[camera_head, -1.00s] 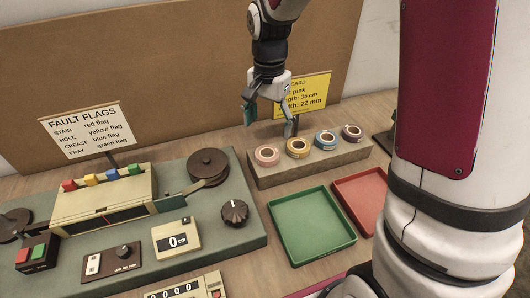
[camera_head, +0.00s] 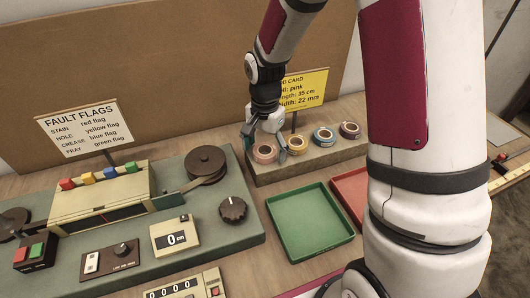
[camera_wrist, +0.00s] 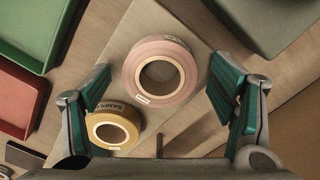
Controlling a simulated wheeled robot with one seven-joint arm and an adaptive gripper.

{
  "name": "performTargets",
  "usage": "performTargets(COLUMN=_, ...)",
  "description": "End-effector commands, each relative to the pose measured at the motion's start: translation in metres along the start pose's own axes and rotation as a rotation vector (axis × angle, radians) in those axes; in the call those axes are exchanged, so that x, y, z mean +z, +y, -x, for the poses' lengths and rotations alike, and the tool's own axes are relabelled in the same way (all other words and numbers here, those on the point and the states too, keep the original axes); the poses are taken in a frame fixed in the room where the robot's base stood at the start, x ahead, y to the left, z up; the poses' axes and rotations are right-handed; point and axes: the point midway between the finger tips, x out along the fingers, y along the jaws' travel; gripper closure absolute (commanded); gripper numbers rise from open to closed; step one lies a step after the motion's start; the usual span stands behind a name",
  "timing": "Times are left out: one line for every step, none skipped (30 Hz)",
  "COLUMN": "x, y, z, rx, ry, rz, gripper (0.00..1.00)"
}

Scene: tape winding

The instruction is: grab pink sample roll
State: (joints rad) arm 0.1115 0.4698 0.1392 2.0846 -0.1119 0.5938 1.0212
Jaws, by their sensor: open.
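The pink sample roll (camera_head: 264,153) lies flat at the left end of a wooden block (camera_head: 268,177), first in a row of rolls. My gripper (camera_head: 264,146) is over it in the head view, with the fingers on either side of it and partly hiding it. In the wrist view the pink roll (camera_wrist: 160,99) lies between the spread green-padded fingers of my gripper (camera_wrist: 164,88), apart from both. The yellow roll (camera_wrist: 113,127) lies close beside it, near the left finger. The gripper is open and empty.
Blue (camera_head: 325,137) and purple (camera_head: 350,130) rolls also stand on the block. A yellow card (camera_head: 305,88) stands behind it. A green tray (camera_head: 310,222) and a red tray (camera_head: 350,190) lie in front. The winding machine (camera_head: 235,232) is to the left.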

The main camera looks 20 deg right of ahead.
Motion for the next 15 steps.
performTargets(x=0.0, y=0.0, z=0.0002, rx=0.0, ry=0.0, rz=0.0, gripper=0.22)
performTargets(x=0.0, y=0.0, z=0.0003, rx=0.0, ry=0.0, rz=0.0, gripper=0.24)
performTargets(x=-0.0001, y=0.0, z=0.0003, rx=0.0, ry=0.0, rz=0.0, gripper=0.33)
performTargets(x=-0.0001, y=0.0, z=0.0003, rx=0.0, ry=0.0, rz=0.0, gripper=0.4)
performTargets(x=-0.0001, y=0.0001, z=0.0004, rx=0.0, ry=0.0, rz=0.0, gripper=0.47)
performTargets(x=-0.0001, y=0.0001, z=0.0004, rx=0.0, ry=0.0, rz=0.0, gripper=0.56)
performTargets(x=-0.0001, y=0.0, z=0.0004, rx=0.0, ry=0.0, rz=0.0, gripper=0.63)
performTargets(x=-0.0001, y=0.0001, z=0.0004, rx=0.0, ry=0.0, rz=0.0, gripper=0.69)
performTargets(x=-0.0001, y=0.0001, z=0.0004, rx=0.0, ry=0.0, rz=0.0, gripper=0.69)
performTargets(x=-0.0001, y=0.0001, z=0.0004, rx=0.0, ry=0.0, rz=0.0, gripper=0.69)
performTargets(x=-0.0001, y=0.0001, z=0.0004, rx=0.0, ry=0.0, rz=0.0, gripper=0.7)
performTargets(x=-0.0001, y=0.0001, z=0.0004, rx=0.0, ry=0.0, rz=0.0, gripper=0.7)
performTargets(x=-0.0001, y=0.0001, z=0.0004, rx=0.0, ry=0.0, rz=0.0, gripper=0.7)
performTargets(x=-0.0001, y=0.0001, z=0.0004, rx=0.0, ry=0.0, rz=0.0, gripper=0.7)
performTargets(x=-0.0001, y=0.0001, z=0.0004, rx=0.0, ry=0.0, rz=0.0, gripper=0.7)
